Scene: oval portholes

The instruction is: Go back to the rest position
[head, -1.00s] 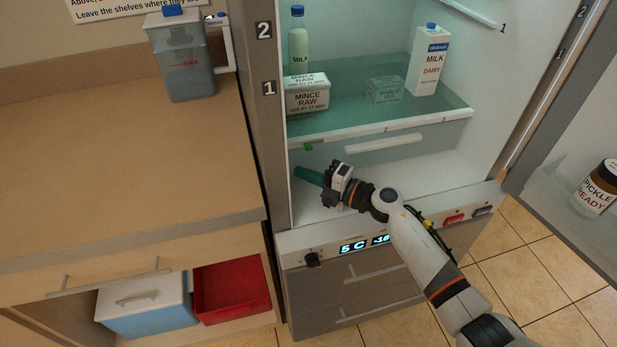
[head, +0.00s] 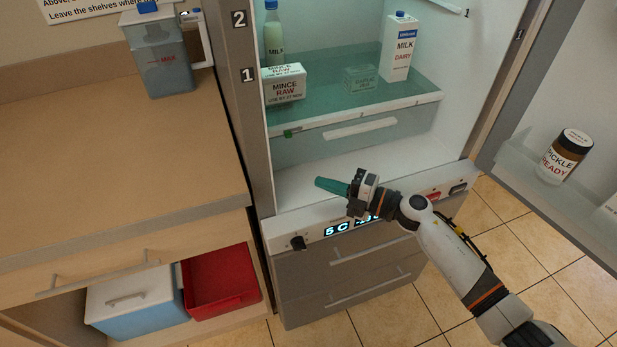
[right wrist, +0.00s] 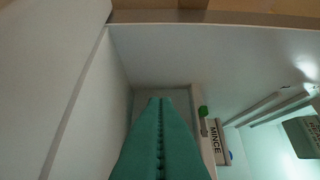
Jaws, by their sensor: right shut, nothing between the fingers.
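My right gripper (head: 320,182) has teal fingers and is shut with nothing between them. It points left at the front of the fridge's bottom compartment, just above the control panel (head: 300,242). In the right wrist view the closed fingers (right wrist: 158,140) point into the white-walled compartment. My left gripper is not in view. The open fridge has a glass shelf (head: 350,118) above my gripper. On it are a mince box (head: 284,88), a milk bottle (head: 273,35), a milk carton (head: 398,50) and a faint box (head: 361,79).
The fridge door (head: 520,120) stands open on the right, with a pickle jar (head: 566,158) on its rack. A counter (head: 100,150) on the left holds a water jug (head: 158,55). Below are a red bin (head: 222,280) and a blue lidded box (head: 135,305).

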